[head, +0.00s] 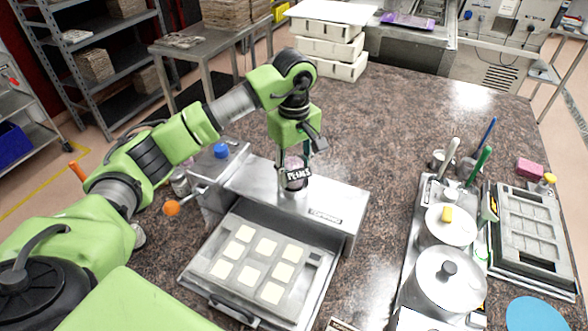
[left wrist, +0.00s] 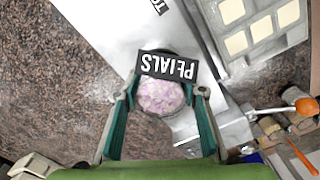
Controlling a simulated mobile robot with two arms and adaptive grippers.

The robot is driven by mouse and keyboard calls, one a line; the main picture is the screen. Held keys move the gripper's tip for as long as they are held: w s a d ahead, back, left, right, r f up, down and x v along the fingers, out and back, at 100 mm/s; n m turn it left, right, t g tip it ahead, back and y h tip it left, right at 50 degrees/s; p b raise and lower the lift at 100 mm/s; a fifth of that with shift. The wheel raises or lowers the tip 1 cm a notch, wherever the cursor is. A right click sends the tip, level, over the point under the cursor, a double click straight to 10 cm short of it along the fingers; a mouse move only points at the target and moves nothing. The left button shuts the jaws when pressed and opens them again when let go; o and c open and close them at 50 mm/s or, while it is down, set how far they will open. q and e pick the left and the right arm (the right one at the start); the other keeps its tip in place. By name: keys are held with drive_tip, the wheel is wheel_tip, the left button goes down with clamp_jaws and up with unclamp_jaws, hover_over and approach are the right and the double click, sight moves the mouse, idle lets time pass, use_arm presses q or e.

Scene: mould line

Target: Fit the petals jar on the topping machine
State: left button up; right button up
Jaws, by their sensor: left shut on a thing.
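The petals jar (head: 294,176) has a black label reading PETALS and pink-purple contents. In the left wrist view the jar (left wrist: 160,97) sits between both fingers with its label on the far side. My left gripper (head: 293,160) is shut on it from above. The jar is upright over the top of the steel topping machine (head: 252,183); I cannot tell whether it is fully seated there. The machine has an orange-knobbed crank (head: 172,208) on its left. Its front tray (head: 205,291) holds several pale square pieces. My right gripper is not in view.
On the right are a steel tray with two lidded pots (head: 449,280), brushes and a mould frame (head: 532,235). White stacked crates (head: 331,50) stand at the back. The counter's middle (head: 400,130) is clear.

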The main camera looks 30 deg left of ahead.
use_arm(q)
drive_tip(key=shift+f, duration=0.45)
drive_tip(key=o, duration=1.4)
drive_tip(key=shift+c, duration=0.2)
drive_tip(key=shift+r, duration=0.1)
drive_tip(key=shift+r, duration=0.35)
wheel_tip(320, 180, up, 11)
drive_tip(key=shift+r, duration=0.1)
